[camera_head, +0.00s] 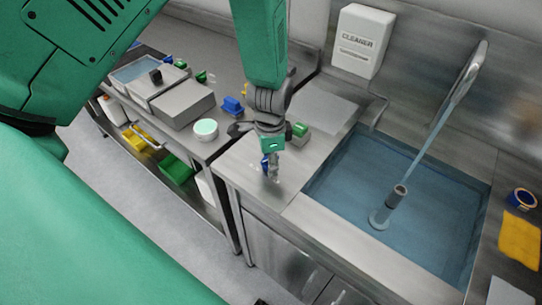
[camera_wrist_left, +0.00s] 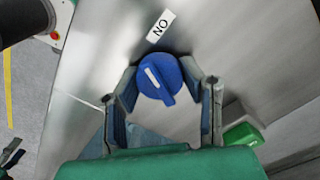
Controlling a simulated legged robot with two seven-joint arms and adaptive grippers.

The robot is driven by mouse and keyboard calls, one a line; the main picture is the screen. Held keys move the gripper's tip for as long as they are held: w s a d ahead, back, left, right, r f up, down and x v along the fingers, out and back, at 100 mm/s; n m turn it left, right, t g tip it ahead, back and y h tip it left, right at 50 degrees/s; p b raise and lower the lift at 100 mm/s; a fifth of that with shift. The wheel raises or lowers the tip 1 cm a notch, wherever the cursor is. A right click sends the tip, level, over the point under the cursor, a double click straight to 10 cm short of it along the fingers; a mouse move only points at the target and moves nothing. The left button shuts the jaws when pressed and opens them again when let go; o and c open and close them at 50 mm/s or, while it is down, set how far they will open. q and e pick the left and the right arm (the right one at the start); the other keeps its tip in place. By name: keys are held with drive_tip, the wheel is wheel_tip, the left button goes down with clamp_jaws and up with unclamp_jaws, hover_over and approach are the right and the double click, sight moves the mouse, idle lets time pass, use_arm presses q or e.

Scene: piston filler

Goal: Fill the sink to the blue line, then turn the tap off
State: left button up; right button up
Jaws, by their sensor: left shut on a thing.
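The sink (camera_head: 330,232) holds blue-tinted water, and a stream falls into it from the metal tap spout (camera_head: 466,72). An upright grey pipe (camera_head: 393,199) stands in the water. I cannot make out a separate blue line on the wall. My left gripper (camera_head: 270,172) is at the counter left of the sink. In the left wrist view its fingers (camera_wrist_left: 160,85) are shut on a round blue knob (camera_wrist_left: 160,72) with a white mark. An ON label (camera_wrist_left: 160,25) sits beside the knob. My right gripper is not in view.
A green-topped block (camera_head: 300,131) stands close behind my left gripper. A white cleaner box (camera_head: 362,40) hangs on the wall. A white round tub (camera_head: 206,129) stands on the left bench.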

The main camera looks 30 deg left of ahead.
use_arm(q)
drive_tip(key=n+p, duration=0.2)
drive_tip(key=n, duration=0.1)
drive_tip(key=shift+w+r+n, duration=0.1)
drive_tip(key=shift+r+n, duration=0.05)
drive_tip(key=shift+n, duration=0.25)
drive_tip(key=n+p, duration=0.1)
drive_tip(key=n, duration=0.2)
drive_tip(key=shift+n, duration=0.3)
drive_tip(key=n+p, duration=0.1)
drive_tip(key=n, duration=0.2)
drive_tip(key=shift+a+p, duration=0.1)
drive_tip(key=shift+p, duration=0.2)
drive_tip(key=shift+n+p, duration=0.4)
drive_tip(key=shift+n, duration=1.4)
drive_tip(key=shift+w, duration=0.1)
drive_tip(key=o, duration=1.1)
drive_tip(key=shift+o, duration=0.2)
